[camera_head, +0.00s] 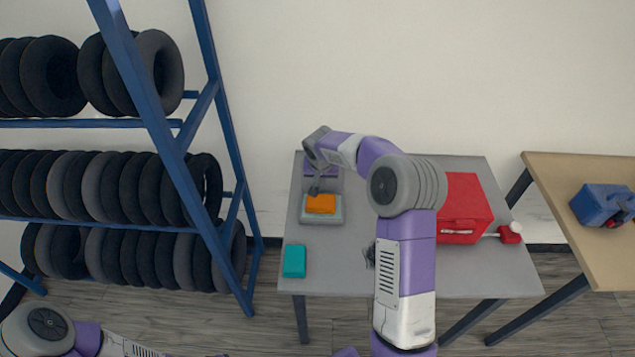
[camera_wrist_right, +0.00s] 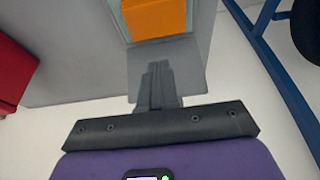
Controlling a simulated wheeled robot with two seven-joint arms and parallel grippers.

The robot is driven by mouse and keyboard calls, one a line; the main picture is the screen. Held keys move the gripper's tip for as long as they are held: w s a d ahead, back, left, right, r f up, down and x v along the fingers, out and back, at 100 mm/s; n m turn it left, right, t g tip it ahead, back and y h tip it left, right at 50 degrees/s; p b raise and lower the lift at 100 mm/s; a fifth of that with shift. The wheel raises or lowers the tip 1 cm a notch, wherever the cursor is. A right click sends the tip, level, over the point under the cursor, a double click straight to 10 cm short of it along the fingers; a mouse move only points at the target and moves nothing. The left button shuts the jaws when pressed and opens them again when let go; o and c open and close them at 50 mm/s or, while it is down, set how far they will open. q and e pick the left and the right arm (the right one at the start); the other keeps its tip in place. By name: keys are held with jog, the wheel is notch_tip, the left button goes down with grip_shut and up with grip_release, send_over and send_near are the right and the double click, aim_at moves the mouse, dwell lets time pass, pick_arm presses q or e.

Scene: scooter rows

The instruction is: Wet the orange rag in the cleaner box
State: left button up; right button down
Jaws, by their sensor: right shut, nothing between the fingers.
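The orange rag (camera_head: 321,204) is a small orange block shape. It lies within the outline of the pale, shallow cleaner box (camera_head: 322,220) on the grey table; I cannot tell whether it touches liquid. My right gripper (camera_head: 314,189) reaches down from behind the box, with its fingertips close to the rag's far edge. In the right wrist view the rag (camera_wrist_right: 153,17) shows at the top, ahead of the fingertips (camera_wrist_right: 158,68). The fingers are together and empty. My left arm shows at the lower left, but its gripper is out of view.
A teal block (camera_head: 294,261) lies near the grey table's (camera_head: 340,275) front left corner. A red toolbox (camera_head: 465,210) stands on the right, beside a small red-and-white item (camera_head: 511,232). A blue tire rack (camera_head: 170,150) stands left. A wooden table (camera_head: 580,240) carries a blue case (camera_head: 602,204).

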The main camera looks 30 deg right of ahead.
notch_tip(320, 180, down, 2)
jog(key=shift+s+b, duration=0.15)
jog(key=shift+b, duration=0.45)
jog(key=b, duration=0.3)
send_over(321, 200)
jog(key=shift+s+a+f, duration=0.1)
jog(key=shift+s+f, duration=0.05)
jog(key=shift+f, duration=0.55)
jog(key=shift+s+a+f, duration=0.15)
jog(key=shift+f, duration=0.6)
jog(key=shift+s+a+f, duration=0.1)
jog(key=shift+s+f, duration=0.05)
jog(key=shift+f, duration=0.55)
jog(key=shift+f+b, duration=0.9)
jog(key=shift+f, duration=0.35)
jog(key=shift+r, duration=0.1)
notch_tip(321, 200, up, 7)
jog(key=p, duration=0.4)
